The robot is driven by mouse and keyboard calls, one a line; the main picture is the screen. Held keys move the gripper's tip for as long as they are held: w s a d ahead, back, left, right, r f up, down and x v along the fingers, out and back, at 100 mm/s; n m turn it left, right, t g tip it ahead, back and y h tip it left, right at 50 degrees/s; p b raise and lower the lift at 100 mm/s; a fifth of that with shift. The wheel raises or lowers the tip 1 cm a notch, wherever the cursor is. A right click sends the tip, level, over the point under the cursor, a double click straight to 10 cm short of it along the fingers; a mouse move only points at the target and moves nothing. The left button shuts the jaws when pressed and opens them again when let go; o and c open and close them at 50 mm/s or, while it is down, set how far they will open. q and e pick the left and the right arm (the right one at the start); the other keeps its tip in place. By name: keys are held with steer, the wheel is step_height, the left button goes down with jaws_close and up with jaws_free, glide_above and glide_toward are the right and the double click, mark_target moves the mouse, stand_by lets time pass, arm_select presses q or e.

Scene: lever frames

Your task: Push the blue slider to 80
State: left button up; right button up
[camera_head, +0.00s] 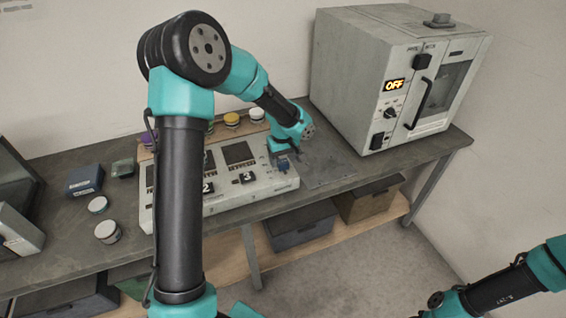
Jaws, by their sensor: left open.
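A pale control panel (222,196) lies on the dark bench, with black numbered parts marked 2 and 3 on its face. A small blue slider knob (283,164) sits near the panel's right end; its scale is too small to read. My left gripper (291,151) is open and hangs just above and behind the blue knob, close to it. I cannot tell whether the two touch. My left arm hides the panel's left-middle part. Only part of my right arm shows at the lower right, with its gripper out of view.
A large grey oven-like box (365,80) with an OFF display stands to the right. Several small jars stand behind the panel. A blue box (86,180) and white-lidded jars (107,231) lie to the left. A flat grey plate (326,170) lies right of the panel.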

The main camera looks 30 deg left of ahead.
arm_select(q)
steer(key=shift+f, duration=1)
